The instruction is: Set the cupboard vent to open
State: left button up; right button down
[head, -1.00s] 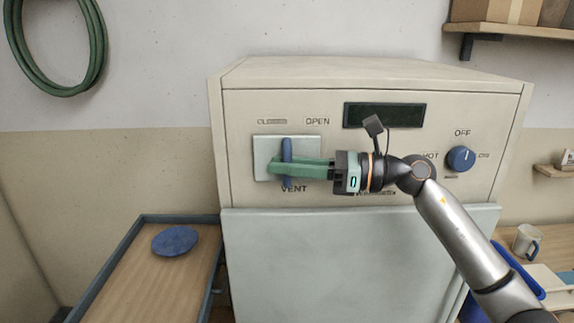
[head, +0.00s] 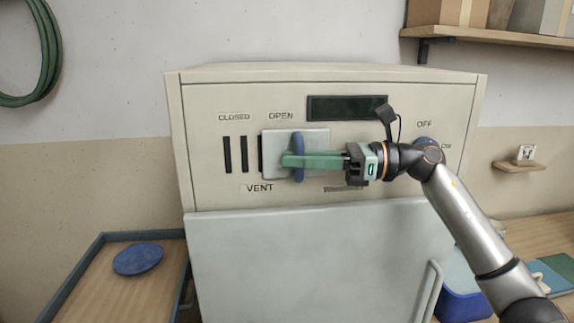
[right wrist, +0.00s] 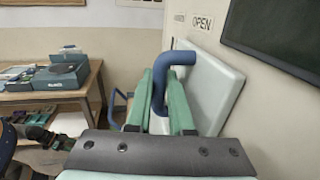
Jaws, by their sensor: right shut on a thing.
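The cupboard vent is a pale sliding plate (head: 316,139) with an upright blue handle (head: 298,143) on the cupboard front (head: 410,155). The plate stands below the OPEN label, right of the CLOSED label. Dark slots (head: 227,155) show uncovered to its left, above the VENT label. My right gripper (head: 291,160) reaches in from the right and is shut on the blue handle. In the right wrist view the green fingers lie on both sides of the handle (right wrist: 180,57), which stands out from the plate (right wrist: 212,85).
A dark display (head: 347,107) sits above right of the plate. A large pale door panel (head: 310,260) lies below. A wooden-topped cart (head: 110,285) with a blue disc (head: 138,259) stands at left.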

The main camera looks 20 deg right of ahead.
jog(key=shift+d, duration=0.15)
jog(key=c, duration=1.2)
grip_release()
pick_arm(q)
jog(key=shift+d+r, duration=0.1)
pick_arm(e)
jog(key=shift+o, duration=0.6)
jog(key=shift+d, duration=0.15)
pick_arm(q)
jog(key=f+b, duration=0.1)
jog(key=d+b, duration=0.1)
jog(key=f+b, duration=0.1)
jog(key=shift+w+d+f+b, duration=0.15)
jog(key=shift+w+f+b, duration=0.15)
pick_arm(e)
jog(key=v, duration=1.2)
jog(key=shift+s+d, duration=0.2)
pick_arm(q)
jog(key=shift+a, duration=0.2)
